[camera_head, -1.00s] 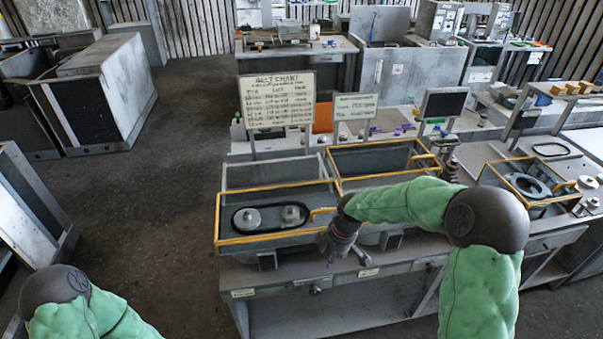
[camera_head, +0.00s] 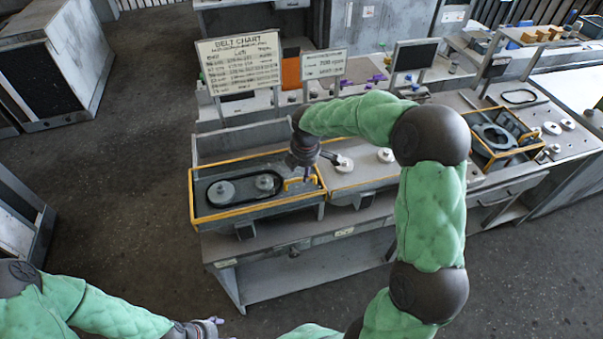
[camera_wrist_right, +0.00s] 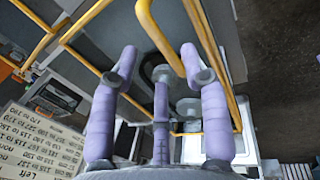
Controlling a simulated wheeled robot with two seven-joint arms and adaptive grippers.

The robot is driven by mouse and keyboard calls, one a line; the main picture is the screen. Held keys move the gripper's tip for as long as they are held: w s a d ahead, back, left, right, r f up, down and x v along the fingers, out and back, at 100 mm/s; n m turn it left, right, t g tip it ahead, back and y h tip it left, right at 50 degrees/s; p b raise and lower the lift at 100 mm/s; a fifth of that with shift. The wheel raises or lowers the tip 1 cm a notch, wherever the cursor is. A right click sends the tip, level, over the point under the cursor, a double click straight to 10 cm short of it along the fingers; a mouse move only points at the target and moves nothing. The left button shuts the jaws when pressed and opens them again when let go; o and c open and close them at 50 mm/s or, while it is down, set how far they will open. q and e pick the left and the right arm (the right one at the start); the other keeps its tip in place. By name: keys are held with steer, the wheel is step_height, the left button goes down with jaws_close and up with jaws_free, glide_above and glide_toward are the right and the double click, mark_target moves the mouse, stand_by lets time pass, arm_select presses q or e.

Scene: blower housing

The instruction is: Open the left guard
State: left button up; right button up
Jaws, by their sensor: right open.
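The left guard is a grey box with a yellow frame (camera_head: 236,211) on the bench, at the left station. It looks lowered, and two round pulleys (camera_head: 222,192) show through its top. A yellow handle (camera_head: 295,185) stands at its right end. My right gripper (camera_head: 315,170) is over that end, close to the handle. In the right wrist view, my right gripper (camera_wrist_right: 160,62) is open and a bent yellow bar (camera_wrist_right: 163,42) shows between and beyond its purple fingers. I cannot tell if they touch. My left gripper (camera_head: 212,326) is low at the bottom edge, its jaws unclear.
A belt chart (camera_head: 240,62) and a smaller sign (camera_head: 323,63) stand behind the guard. The middle station has a bare plate with pale discs (camera_head: 343,162). A second yellow-framed guard (camera_head: 499,140) stands at the right. Floor in front of the bench is clear.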

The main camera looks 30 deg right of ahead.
steer(key=shift+w+d+f, duration=0.1)
steer(key=shift+w+f, duration=0.05)
steer(key=shift+f, duration=0.65)
steer(key=shift+w+f, duration=0.15)
steer(key=shift+f, duration=0.65)
jaws_close()
